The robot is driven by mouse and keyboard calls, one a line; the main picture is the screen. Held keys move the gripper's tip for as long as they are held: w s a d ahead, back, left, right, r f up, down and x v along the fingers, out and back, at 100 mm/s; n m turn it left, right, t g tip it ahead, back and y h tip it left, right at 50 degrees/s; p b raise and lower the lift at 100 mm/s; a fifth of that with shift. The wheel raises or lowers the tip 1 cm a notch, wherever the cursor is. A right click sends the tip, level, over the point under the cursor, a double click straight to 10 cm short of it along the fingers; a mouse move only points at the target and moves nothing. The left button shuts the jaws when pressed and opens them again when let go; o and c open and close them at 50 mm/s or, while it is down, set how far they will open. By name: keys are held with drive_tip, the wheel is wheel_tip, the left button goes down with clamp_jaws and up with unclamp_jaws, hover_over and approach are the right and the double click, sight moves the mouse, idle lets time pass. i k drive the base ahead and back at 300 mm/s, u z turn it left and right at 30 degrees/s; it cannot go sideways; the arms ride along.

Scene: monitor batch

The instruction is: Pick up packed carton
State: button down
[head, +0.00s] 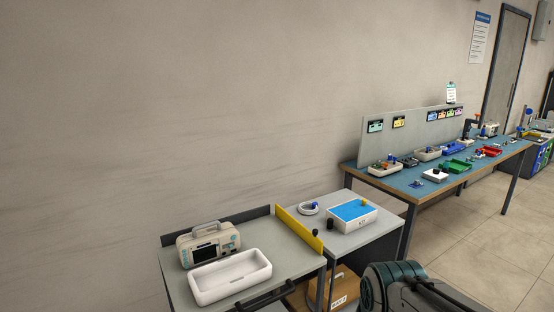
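A brown cardboard carton (346,284) with a white printed label sits low beneath the small grey table at the bottom centre. The table edge and a dark cable or post partly hide it, and I cannot see whether it is packed. A dark ridged part of my own arm shows at the bottom right, just right of the carton. My gripper's fingers are not in view, so nothing shows held.
The grey table (370,238) bears a white box with a blue top (353,215). A neighbouring cart (285,258) holds a beige monitor (208,244) and an empty white tray (230,277). A long workbench (402,182) with bins stands right. Floor (455,250) before it is clear.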

sight(346, 286)
drive_tip(key=z, duration=0.45)
drive_tip(key=i, duration=1.75)
drive_tip(key=u, duration=0.3)
